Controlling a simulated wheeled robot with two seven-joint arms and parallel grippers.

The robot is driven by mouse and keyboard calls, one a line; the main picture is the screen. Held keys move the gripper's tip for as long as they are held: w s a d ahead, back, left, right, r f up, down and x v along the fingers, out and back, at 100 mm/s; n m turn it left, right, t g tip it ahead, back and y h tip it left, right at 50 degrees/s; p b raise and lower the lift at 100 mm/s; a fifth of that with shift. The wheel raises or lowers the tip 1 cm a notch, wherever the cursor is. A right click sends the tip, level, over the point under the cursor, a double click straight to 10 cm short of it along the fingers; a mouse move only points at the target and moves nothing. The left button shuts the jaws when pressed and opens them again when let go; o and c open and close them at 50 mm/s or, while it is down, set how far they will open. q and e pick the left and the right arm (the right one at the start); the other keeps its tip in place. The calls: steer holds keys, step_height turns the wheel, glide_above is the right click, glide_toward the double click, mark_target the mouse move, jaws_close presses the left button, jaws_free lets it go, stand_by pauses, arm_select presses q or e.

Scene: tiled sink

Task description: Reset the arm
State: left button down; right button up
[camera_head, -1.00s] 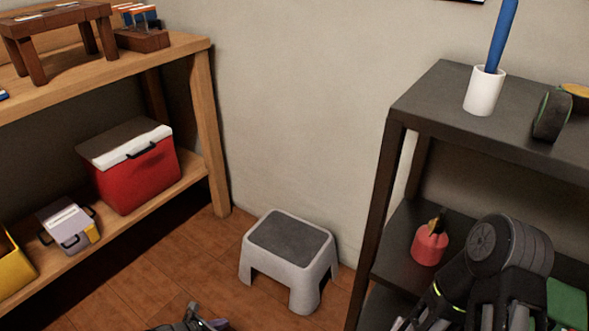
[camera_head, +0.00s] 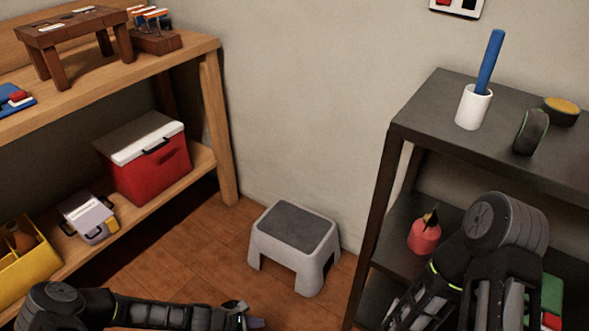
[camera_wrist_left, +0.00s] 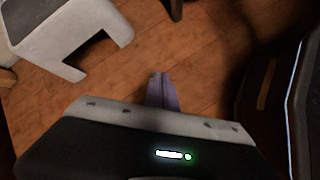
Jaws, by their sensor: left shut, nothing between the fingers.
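My left arm comes in low from the left in the head view. Its gripper (camera_head: 252,319) is above the wooden floor, in front of the grey step stool, and holds nothing. In the left wrist view the fingers (camera_wrist_left: 161,78) are together, with bare floor beyond them. My right arm shows at the lower right of the head view, in front of the dark shelf. The right gripper is out of the frame.
A grey step stool (camera_head: 294,243) stands on the floor by the wall. A wooden shelf (camera_head: 217,120) at left holds a red cooler (camera_head: 152,170) and a yellow box (camera_head: 28,262). A dark shelf (camera_head: 412,117) at right holds a white cup (camera_head: 472,108).

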arm_select(q)
steer(key=s+d+r+m+g+p, duration=0.1)
steer(key=s+r+m+p, duration=0.5)
steer(key=r, duration=0.4)
steer(key=s+d+r+m+g+y+p, duration=0.1)
steer(key=s+r+m+p, duration=0.4)
steer(key=r, duration=0.4)
steer(key=s+d+r+m+g+y+p, duration=0.1)
steer(key=s+d+r+m+p, duration=0.1)
steer(key=s+r+m+p, duration=0.4)
steer(key=s+r+p, duration=0.2)
steer(key=s+r, duration=0.1)
steer(key=r, duration=0.1)
steer(key=shift+r+m, duration=0.3)
steer(key=shift+r, duration=0.05)
